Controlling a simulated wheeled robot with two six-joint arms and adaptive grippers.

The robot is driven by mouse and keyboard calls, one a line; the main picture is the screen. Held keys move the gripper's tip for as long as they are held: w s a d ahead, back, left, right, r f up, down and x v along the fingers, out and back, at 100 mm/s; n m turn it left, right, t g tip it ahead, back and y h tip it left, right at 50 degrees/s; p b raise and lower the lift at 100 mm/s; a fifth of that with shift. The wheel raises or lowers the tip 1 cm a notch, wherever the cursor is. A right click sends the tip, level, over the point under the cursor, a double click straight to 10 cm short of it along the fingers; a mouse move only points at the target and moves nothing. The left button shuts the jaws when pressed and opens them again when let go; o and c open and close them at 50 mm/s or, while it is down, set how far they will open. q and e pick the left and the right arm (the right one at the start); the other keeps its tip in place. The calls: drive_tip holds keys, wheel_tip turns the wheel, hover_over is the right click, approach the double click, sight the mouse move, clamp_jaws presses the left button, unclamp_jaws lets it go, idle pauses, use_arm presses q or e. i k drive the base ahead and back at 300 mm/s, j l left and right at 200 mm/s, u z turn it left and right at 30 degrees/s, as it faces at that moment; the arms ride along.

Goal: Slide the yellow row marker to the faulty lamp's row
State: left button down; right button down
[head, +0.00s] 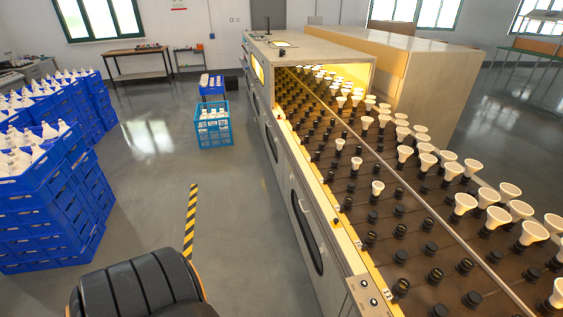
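White lamps stand in black sockets on the dark burn-in bench (409,234). Single lamps stand among mostly empty sockets, such as one lamp (377,187) and another lamp (356,162). More lamps (465,204) fill the right part in a dense group. I cannot tell which lamp is faulty. A yellow strip (341,228) runs along the bench's left edge. A small orange-yellow piece (279,113) sits on that edge near the hood; I cannot tell if it is the row marker. Neither of my grippers is in view.
A lit hood (322,58) covers the bench's far end. Blue crates of lamps (40,210) are stacked at the left. A light-blue crate (213,130) stands on the floor. A yellow-black stripe (190,220) marks the floor.

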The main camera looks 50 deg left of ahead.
sight(335, 223)
drive_tip(key=u, duration=0.95)
